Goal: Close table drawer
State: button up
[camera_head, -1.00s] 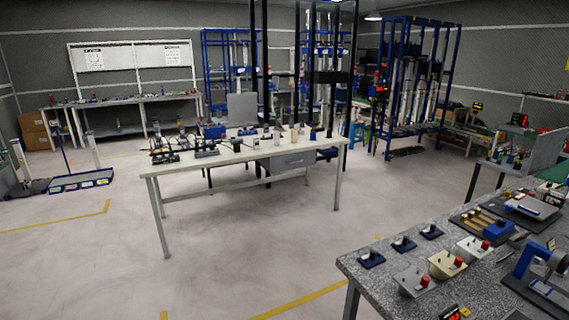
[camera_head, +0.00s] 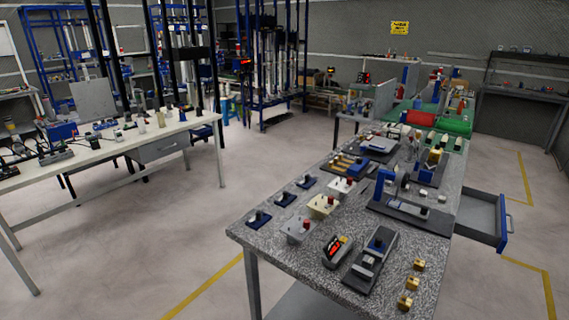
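An open drawer (camera_head: 481,217) sticks out from the right side of the speckled grey table (camera_head: 268,235) in the head view. It is a grey tray with a blue front panel (camera_head: 503,221) that carries a handle. The front faces right, over the open floor. A second drawer (camera_head: 160,148), under the white table (camera_head: 95,155) on the left, looks shut. My gripper is not in view, so I cannot see whether it is open or shut.
The grey table carries switch boxes (camera_head: 321,206), a blue-framed device (camera_head: 385,185) and small brass blocks (camera_head: 411,284). The floor (camera_head: 490,285) right of the open drawer is clear, with yellow lines. A dark shelf unit (camera_head: 520,95) stands at the far right.

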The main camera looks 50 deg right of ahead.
aim_at(481, 217)
jog(key=z, duration=1.2)
jog(key=l+z, duration=0.15)
jog(key=l, duration=0.4)
jog(key=i+l+z, duration=0.15)
jog(key=l, duration=0.4)
jog(key=l+z, duration=0.15)
jog(key=l, duration=0.4)
jog(key=i+l+z, duration=0.2)
jog(key=l, duration=0.3)
jog(key=k, duration=0.1)
